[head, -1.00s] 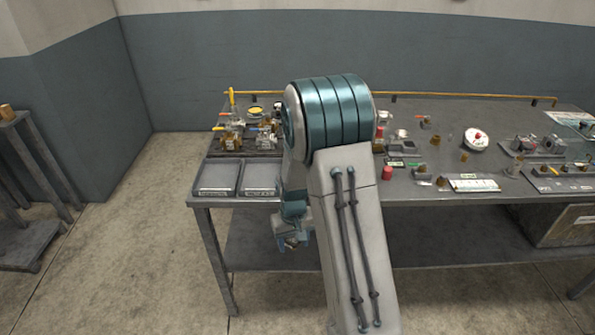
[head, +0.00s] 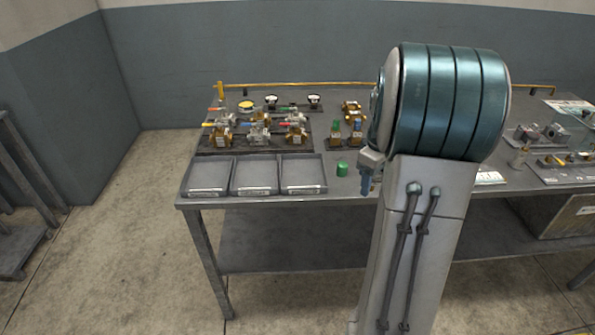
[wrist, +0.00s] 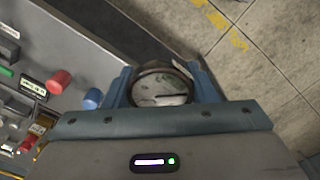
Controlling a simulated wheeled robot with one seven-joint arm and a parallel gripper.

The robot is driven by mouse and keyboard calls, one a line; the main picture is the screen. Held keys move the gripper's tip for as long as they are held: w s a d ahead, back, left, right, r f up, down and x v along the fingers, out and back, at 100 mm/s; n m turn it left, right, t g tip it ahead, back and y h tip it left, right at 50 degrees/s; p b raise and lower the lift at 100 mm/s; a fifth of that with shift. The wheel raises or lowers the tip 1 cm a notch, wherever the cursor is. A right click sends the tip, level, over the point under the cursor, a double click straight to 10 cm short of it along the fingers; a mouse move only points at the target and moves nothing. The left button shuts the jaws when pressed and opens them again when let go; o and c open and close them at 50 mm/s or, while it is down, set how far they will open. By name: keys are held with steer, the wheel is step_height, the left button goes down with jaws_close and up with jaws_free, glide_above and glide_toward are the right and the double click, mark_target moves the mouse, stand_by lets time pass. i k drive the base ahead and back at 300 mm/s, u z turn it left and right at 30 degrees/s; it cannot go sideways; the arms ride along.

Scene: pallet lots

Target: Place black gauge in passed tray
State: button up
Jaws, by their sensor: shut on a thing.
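My gripper (wrist: 161,76) is shut on a round gauge (wrist: 160,90) with a dark rim and a pale dial, its face turned to the wrist camera. In the head view my gripper (head: 367,183) is by the table's front edge, right of the trays; the gauge cannot be made out there. Three empty grey trays stand side by side at the front left: a left tray (head: 206,192), a middle tray (head: 254,191) and a right tray (head: 303,188). Their labels are too small to read, so I cannot tell which is the passed tray.
A green cylinder (head: 342,169) stands between the trays and my gripper. Behind the trays a dark board (head: 218,148) holds several valves, with dial gauges (head: 271,103) further back. The wrist view shows a red cylinder (wrist: 60,82) and a blue cylinder (wrist: 92,98). My arm hides the table's middle.

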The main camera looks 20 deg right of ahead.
mark_target(302, 175)
steer(key=i, duration=0.85)
